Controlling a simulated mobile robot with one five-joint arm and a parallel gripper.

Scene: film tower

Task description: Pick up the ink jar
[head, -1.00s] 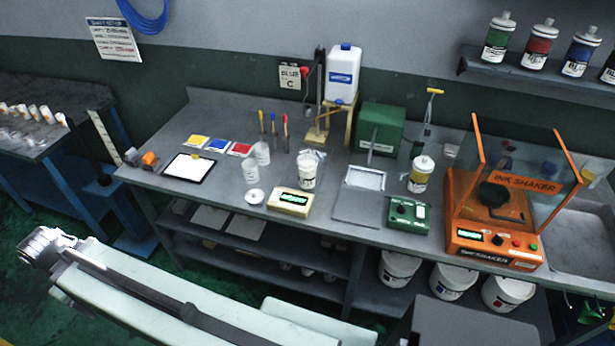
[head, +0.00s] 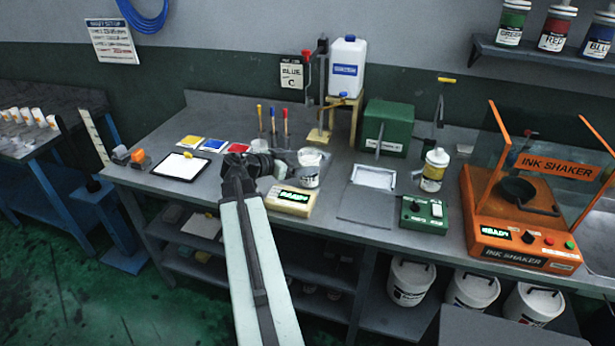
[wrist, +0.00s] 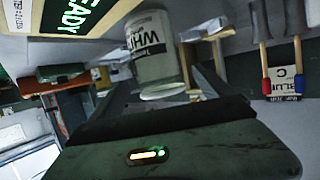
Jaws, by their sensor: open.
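A white ink jar (head: 308,168) with a dark-lettered label stands on the bench, behind the scale with the green READY display. In the wrist view the jar (wrist: 153,55), lettered "WHI", is in front of my gripper, and its near end seems to lie by the finger area. My gripper (head: 270,160) is open, just left of the jar in the head view. Whether a finger touches the jar I cannot tell.
The scale (head: 289,201) is close in front of the jar. Colour pots stand on the wall shelf (head: 540,62). A green box (head: 385,128), a green control unit (head: 423,213) and the orange ink shaker (head: 520,215) are to the right. A clipboard (head: 181,167) lies left.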

